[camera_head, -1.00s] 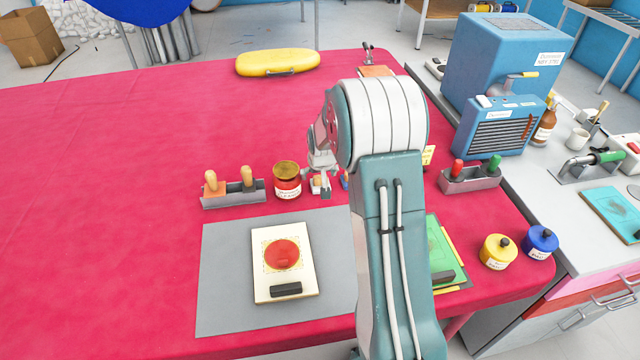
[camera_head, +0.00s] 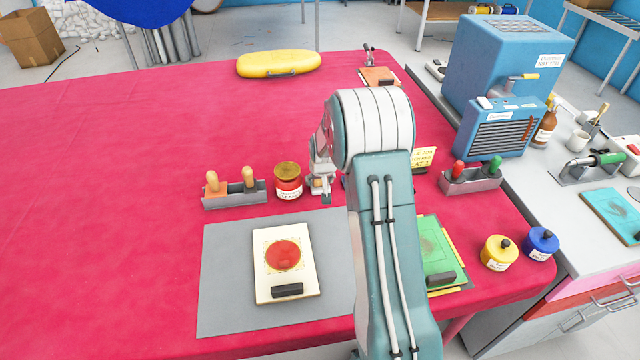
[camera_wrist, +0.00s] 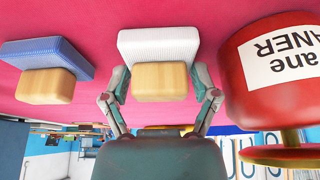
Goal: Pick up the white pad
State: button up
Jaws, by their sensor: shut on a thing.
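The white pad (camera_wrist: 158,45) has a ribbed white face and a pale wooden block handle (camera_wrist: 160,82). In the wrist view, which is upside down, the handle sits between the two fingers of my gripper (camera_wrist: 160,92), shut on it. In the head view my gripper (camera_head: 322,190) is low over the pink cloth, just right of the red jar, and largely hides the pad. I cannot tell whether the pad touches the cloth.
A blue pad (camera_wrist: 45,58) with a wooden handle lies close beside. A red cleaner jar (camera_head: 288,181) stands close on the other side. A metal holder (camera_head: 234,193) with wooden-handled tools is farther left. A grey mat (camera_head: 225,275) carries a cream board (camera_head: 262,238).

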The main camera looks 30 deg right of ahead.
jog(key=shift+d, duration=0.15)
jog(key=shift+r, duration=0.1)
notch_tip(320, 180, up, 3)
jog(key=shift+s+d+r, duration=0.1)
jog(key=shift+s+r, duration=0.05)
jog(key=s+r, duration=0.3)
jog(key=s, duration=0.1)
jog(key=s+r, duration=0.3)
jog(key=s, duration=0.2)
jog(key=s+r, duration=0.3)
jog(key=s, duration=0.1)
jog(key=shift+s+a+r, duration=0.2)
jog(key=shift+s, duration=0.2)
